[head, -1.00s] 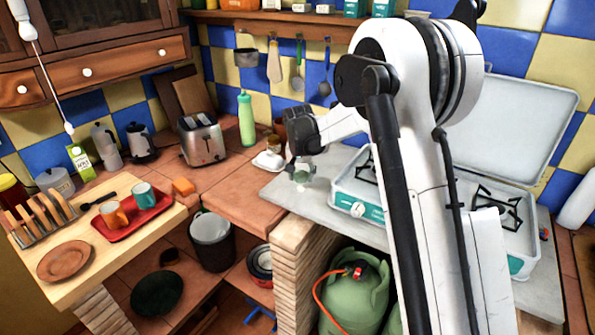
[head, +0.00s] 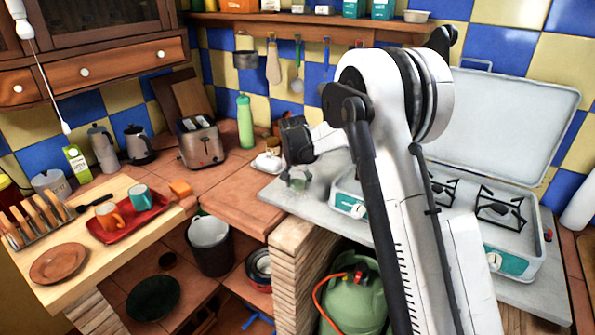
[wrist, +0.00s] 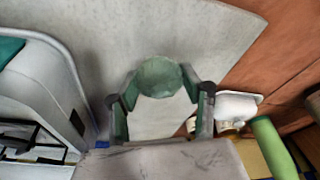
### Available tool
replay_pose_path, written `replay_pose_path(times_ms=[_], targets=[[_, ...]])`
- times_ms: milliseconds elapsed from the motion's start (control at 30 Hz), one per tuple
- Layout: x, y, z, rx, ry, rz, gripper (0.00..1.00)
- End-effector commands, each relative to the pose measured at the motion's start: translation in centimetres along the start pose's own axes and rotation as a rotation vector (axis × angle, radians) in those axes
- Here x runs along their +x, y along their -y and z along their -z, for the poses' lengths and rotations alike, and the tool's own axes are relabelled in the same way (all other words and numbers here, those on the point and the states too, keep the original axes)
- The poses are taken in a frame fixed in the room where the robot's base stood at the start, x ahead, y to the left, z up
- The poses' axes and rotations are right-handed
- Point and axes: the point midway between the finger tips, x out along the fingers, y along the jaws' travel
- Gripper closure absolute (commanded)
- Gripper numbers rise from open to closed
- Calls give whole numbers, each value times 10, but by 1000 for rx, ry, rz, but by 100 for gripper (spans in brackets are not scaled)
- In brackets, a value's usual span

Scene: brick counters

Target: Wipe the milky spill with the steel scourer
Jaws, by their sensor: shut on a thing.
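My gripper (head: 298,178) is low over the left part of the grey counter slab (head: 272,192), left of the camping stove. In the wrist view its two fingers (wrist: 160,98) are closed on a rounded, greenish-grey scourer (wrist: 158,77), which sticks out beyond the fingertips. In the head view the scourer is small and hard to tell from the fingers. It is at or just above the slab; I cannot tell whether it touches. The milky spill does not stand out clearly against the pale slab, and part of the surface is hidden by my gripper.
The stove (head: 350,206) with its raised lid stands right of my gripper. A white dish (head: 267,162) with a small jar is behind left, near a green bottle (head: 245,120). The slab's front edge drops to a brick pillar. Bare tiled counter lies to the left.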

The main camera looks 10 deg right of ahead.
Motion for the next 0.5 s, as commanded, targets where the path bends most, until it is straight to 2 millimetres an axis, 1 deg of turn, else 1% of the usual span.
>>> replay_pose_path(times_ms=[167, 233, 300, 333, 400, 500], targets=[[23, 0, -6, -1, 0, 0, 84], [21, -1, 0, -1, 0, 0, 88], [26, -2, 4, -2, 0, 1, 88], [23, -3, 7, -3, 0, 1, 88], [28, -4, 12, -5, 0, 2, 89], [29, -6, 20, -7, 0, 2, 89]])
